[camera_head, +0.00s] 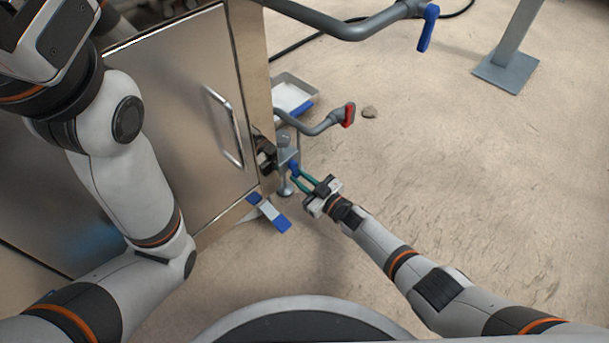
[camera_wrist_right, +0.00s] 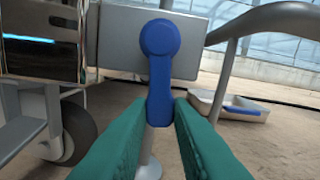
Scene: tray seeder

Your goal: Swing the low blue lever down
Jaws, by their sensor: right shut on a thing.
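The low blue lever (camera_wrist_right: 160,70) is on a grey metal block (camera_wrist_right: 125,38) beside the cabinet. In the right wrist view its round hub is at the top and its arm points straight down. In the head view only a small blue part of the lever (camera_head: 294,168) shows. My right gripper (camera_head: 297,177) has green fingers, shut on the lower end of the lever, with one finger on each side.
The steel cabinet (camera_head: 165,85) with a bar handle stands left of the lever. A grey pipe with a red handle (camera_head: 349,114) and a higher pipe with a blue handle (camera_head: 428,28) jut out above. A white tray (camera_head: 312,88) lies behind. The floor to the right is mostly clear.

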